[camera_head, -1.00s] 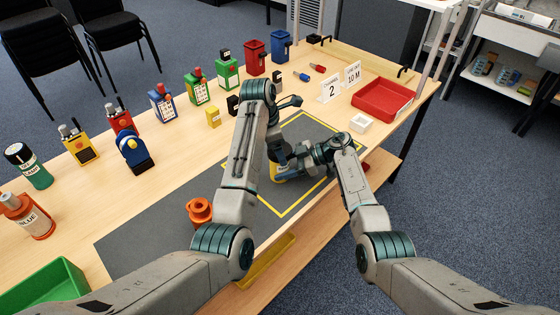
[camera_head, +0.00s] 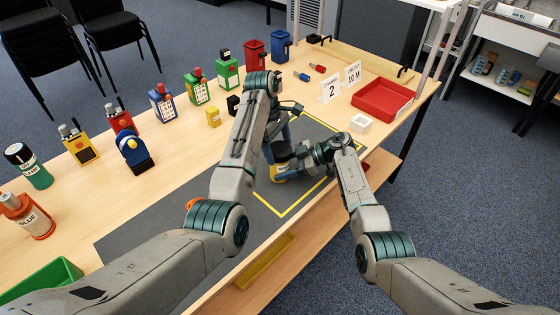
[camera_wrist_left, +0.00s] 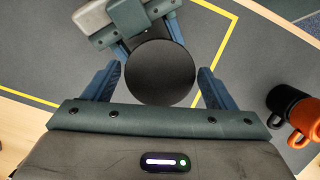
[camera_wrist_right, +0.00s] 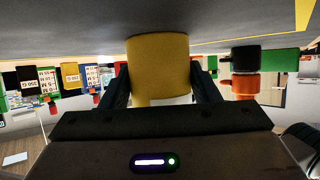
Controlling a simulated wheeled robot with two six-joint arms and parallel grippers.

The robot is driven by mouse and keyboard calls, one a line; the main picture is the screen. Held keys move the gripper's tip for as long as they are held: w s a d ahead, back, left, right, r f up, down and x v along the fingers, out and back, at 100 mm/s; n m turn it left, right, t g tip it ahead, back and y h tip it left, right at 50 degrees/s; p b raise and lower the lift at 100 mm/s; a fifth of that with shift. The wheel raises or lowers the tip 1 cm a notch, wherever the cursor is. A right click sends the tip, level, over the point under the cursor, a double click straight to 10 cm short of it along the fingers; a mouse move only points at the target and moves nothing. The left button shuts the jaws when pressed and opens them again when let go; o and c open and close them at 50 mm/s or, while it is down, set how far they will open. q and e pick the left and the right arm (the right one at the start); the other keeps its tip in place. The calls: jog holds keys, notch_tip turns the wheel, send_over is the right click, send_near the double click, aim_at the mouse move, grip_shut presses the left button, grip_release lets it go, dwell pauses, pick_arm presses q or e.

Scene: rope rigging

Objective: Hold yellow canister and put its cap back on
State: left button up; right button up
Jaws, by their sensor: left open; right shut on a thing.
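The yellow canister (camera_head: 279,172) stands on the dark mat inside the yellow outline. My right gripper (camera_wrist_right: 161,68) is shut around its side, and the yellow body (camera_wrist_right: 158,50) fills the gap between the fingers in the right wrist view. A round black cap (camera_wrist_left: 160,72) shows from above in the left wrist view, over where the right gripper holds the canister; it also shows dark in the head view (camera_head: 282,151). My left gripper (camera_wrist_left: 161,84) is open, with one finger on each side of the cap. The joint between cap and canister is hidden.
An orange and black handled thing (camera_wrist_left: 296,110) stands on the mat to one side. A red tray (camera_head: 384,98) and a small white box (camera_head: 360,123) lie at the right.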

pick_arm(q)
jog(key=n+t, duration=0.1)
jog(key=n, duration=0.4)
jog(key=shift+s+n, duration=0.15)
jog(key=shift+n, duration=0.25)
jog(key=n+t, duration=0.1)
jog(key=n, duration=0.3)
jog(key=shift+s+n, duration=0.1)
jog(key=shift+n, duration=0.3)
jog(key=c, duration=0.8)
jog(key=m, duration=0.5)
jog(key=m+g, duration=0.1)
jog(key=m, duration=0.2)
jog(key=shift+w, duration=0.25)
jog(key=o, duration=0.8)
jog(key=shift+g, duration=0.3)
